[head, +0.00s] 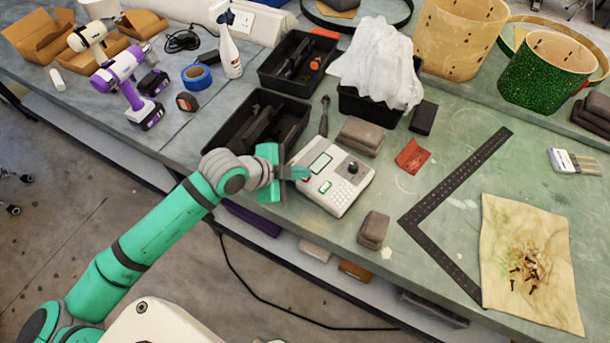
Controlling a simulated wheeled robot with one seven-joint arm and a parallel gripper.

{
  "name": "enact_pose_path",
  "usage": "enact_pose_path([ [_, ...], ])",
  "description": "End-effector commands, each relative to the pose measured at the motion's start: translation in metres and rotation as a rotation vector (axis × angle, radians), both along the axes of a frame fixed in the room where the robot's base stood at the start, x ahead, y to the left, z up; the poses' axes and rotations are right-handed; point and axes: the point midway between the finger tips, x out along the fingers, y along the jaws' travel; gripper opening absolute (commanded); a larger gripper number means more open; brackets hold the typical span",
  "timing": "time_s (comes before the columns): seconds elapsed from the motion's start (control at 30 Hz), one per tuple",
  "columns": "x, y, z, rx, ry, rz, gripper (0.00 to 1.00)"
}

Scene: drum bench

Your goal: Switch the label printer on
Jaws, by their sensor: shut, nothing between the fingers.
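The label printer (347,193) is a pale box lying on the green bench near its front edge. It has a screen, a dark round knob, a keypad and a small green-lit rocker or button near its front left corner. My gripper (304,173) is shut and empty, reaching in from the left. Its fingertips are over or beside the printer's left edge, close to the screen. Whether they touch the printer cannot be told. The gripper hides part of that left edge.
Black trays (262,117) stand behind and left of the printer. A dark metal square (450,190) and a stained cloth with screws (505,240) lie further right.

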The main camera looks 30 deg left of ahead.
Motion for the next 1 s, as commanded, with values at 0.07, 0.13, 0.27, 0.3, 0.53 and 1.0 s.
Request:
enact_pose_path([
  [0.07, 0.000, -0.001, -0.001, 0.000, 0.000, -0.002, 0.00],
  [0.13, 0.001, -0.001, -0.001, 0.000, 0.000, -0.002, 0.00],
  [0.27, 0.000, -0.001, 0.000, 0.000, 0.000, -0.002, 0.00],
  [0.3, 0.000, -0.001, 0.001, 0.000, 0.000, -0.002, 0.00],
  [0.53, 0.000, -0.004, 0.011, 0.000, 0.000, -0.008, 0.00],
  [1.0, -0.003, 0.001, 0.018, 0.001, 0.000, 0.002, 0.00],
])
